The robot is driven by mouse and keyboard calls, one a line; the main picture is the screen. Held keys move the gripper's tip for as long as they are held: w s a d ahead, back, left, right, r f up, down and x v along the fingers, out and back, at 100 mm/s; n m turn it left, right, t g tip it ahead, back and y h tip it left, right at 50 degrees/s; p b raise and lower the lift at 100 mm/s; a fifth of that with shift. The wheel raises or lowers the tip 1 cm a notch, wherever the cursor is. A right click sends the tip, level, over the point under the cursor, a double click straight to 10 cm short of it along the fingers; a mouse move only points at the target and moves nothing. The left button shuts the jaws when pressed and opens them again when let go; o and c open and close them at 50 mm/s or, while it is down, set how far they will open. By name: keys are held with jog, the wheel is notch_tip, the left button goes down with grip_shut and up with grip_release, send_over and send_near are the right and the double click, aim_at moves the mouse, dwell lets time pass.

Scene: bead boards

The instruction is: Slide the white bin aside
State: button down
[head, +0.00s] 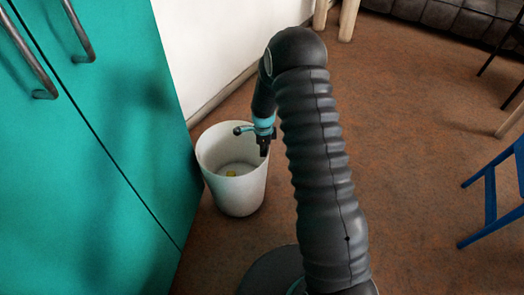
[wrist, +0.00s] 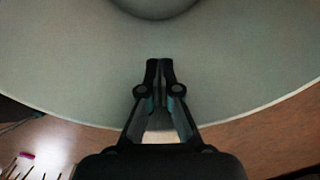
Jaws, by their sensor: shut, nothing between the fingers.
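The white bin (head: 240,196) stands upright on the floor beside the teal cabinet in the head view. My gripper (head: 264,150) is shut and empty, pointing down at the bin's right side near the rim. In the wrist view my gripper (wrist: 160,62) shows with its fingertips together in front of the pale bin surface (wrist: 60,70). I cannot tell whether the fingers touch the bin.
The teal cabinet (head: 95,150) with metal handles stands close at the left of the bin. A white wall (head: 215,40) is behind. A blue chair (head: 490,195) is at the right, and a dark sofa (head: 440,14) is at the back. Brown floor is clear right of my arm.

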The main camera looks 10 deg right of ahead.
jog(key=d, duration=0.1)
jog(key=d+b, duration=0.1)
jog(key=d, duration=0.3)
jog(key=shift+s, duration=0.35)
